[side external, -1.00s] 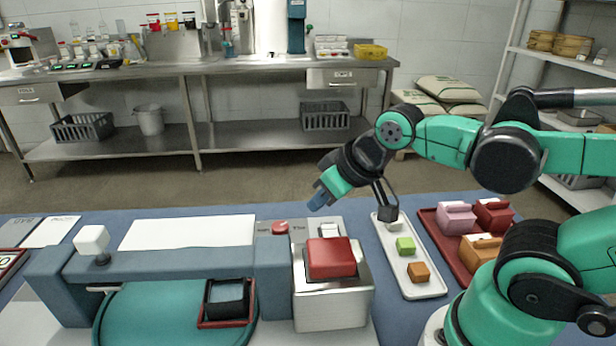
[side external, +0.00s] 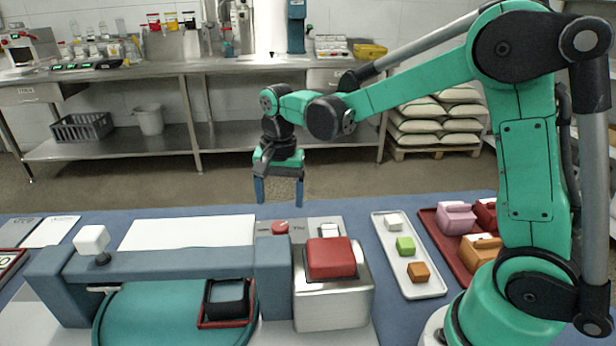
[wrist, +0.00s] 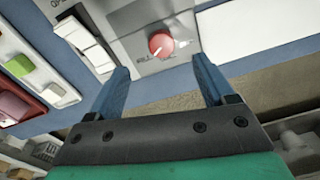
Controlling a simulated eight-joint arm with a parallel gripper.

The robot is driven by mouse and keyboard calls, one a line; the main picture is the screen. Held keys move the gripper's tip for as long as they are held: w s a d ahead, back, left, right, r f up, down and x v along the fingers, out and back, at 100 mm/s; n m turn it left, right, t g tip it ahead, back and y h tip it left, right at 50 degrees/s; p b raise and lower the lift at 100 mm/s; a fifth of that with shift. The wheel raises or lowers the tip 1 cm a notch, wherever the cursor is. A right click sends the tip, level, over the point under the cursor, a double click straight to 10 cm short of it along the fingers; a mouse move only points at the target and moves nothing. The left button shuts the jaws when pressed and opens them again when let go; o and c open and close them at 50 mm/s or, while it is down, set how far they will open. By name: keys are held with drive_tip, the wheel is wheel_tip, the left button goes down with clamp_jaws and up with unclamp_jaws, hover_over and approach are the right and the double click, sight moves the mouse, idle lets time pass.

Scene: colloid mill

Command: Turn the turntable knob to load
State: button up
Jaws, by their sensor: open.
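The red round knob (side external: 281,227) sits on a grey panel behind the machine's bridge. In the wrist view the knob (wrist: 161,44) shows a white pointer mark, with small lettering beside it too blurred to read. My gripper (side external: 279,203) hangs with its blue fingers pointing down, above and a little behind the knob. It is open and empty. In the wrist view my gripper (wrist: 165,72) has its fingers spread to either side of the knob's line, with the knob beyond the tips and apart from them. The teal turntable (side external: 150,315) lies under the bridge at the left.
A white tray (side external: 428,290) holds small blocks. A dark red tray (side external: 430,220) holds pink, red and orange pieces. Air around my gripper is clear.

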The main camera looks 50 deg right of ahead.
sight(280, 226)
drive_tip(key=shift+w+d+f+m+g, duration=0.1)
drive_tip(key=shift+w+f+m+g, duration=0.25)
drive_tip(key=shift+f, duration=3.05)
clamp_jaws()
